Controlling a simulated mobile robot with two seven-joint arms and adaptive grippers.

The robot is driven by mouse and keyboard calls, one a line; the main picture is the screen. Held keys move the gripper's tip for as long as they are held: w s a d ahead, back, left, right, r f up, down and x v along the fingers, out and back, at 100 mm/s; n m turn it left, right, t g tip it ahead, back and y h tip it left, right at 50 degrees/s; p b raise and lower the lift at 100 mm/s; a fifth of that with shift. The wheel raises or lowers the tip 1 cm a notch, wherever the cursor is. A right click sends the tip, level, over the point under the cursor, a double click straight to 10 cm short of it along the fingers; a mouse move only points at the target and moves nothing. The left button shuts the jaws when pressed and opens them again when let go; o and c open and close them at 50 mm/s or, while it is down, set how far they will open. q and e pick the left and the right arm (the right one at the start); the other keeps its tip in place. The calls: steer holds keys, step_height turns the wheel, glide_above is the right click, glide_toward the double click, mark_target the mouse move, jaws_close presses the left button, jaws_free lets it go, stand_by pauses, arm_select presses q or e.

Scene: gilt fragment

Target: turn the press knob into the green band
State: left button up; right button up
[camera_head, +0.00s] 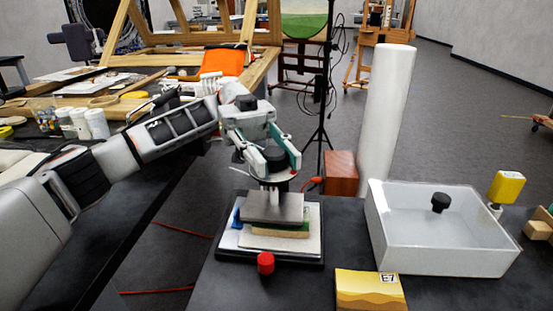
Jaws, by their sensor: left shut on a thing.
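The press (272,207) stands on the dark table, with a grey plate above a pale base and layered pieces between them. Its black knob (276,157) sits on top at the shaft. My left gripper (278,162) is over the press from above, its teal-sided fingers on either side of the knob and shut on it. Some green and blue shows at the edges of the layers under the plate. I cannot make out a green band by the knob or where a pointer stands. My right gripper is not in view.
A red-capped piece (265,263) stands in front of the press, near a golden card (368,290). To the right are a white tray (450,261) with a black knob-like piece (440,202), a yellow block (507,187), and a tall white column (386,110). A reddish-brown box (341,172) is behind.

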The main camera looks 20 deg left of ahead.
mark_target(274, 151)
arm_select(q)
steer(key=o, duration=1.1)
steer(key=shift+d, duration=0.1)
steer(key=shift+r, duration=0.15)
step_height(274, 151, up, 10)
steer(key=shift+f, duration=0.1)
